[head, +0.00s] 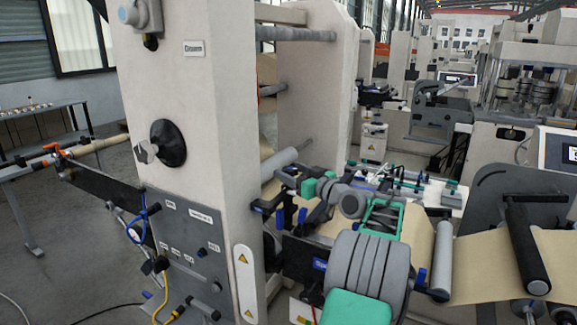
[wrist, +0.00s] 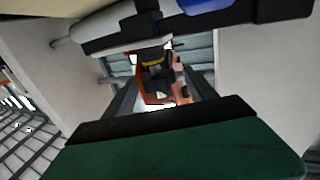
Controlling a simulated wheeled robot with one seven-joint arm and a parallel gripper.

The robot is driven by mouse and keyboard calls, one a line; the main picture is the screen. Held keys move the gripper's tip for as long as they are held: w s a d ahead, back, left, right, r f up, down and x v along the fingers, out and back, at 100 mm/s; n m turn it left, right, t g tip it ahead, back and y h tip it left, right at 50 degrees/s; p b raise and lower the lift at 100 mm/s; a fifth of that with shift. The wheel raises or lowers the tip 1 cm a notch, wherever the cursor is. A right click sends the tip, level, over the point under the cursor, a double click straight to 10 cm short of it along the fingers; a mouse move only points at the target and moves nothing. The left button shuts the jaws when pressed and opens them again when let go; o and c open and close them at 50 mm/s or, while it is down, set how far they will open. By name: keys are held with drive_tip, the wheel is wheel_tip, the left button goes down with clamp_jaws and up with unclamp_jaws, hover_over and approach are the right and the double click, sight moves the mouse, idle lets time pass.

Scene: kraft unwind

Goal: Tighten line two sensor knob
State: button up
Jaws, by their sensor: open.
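My gripper (head: 290,181), with teal and grey parts, is in the middle of the head view, beside the right side of the pale machine column. Its fingers are small and partly hidden there. In the wrist view my gripper (wrist: 162,85) shows two dark fingers standing apart, with nothing seen held between them. Small blue knob-like parts (head: 280,217) sit just below my gripper on a dark bar in the head view. A blue part (wrist: 193,5) also shows at the wrist view's top edge. I cannot tell which part is the line two sensor knob.
The pale column (head: 190,90) carries a black round fitting (head: 167,143) and a grey control panel (head: 190,250). Brown kraft web (head: 490,265) and a grey roller (head: 441,257) lie to the right. A yellow cable (head: 161,300) hangs at the lower left.

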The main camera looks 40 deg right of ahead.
drive_tip(key=shift+w+d, duration=0.1)
drive_tip(key=shift+w, duration=0.6)
drive_tip(key=shift+c, duration=0.4)
drive_tip(key=c, duration=1.3)
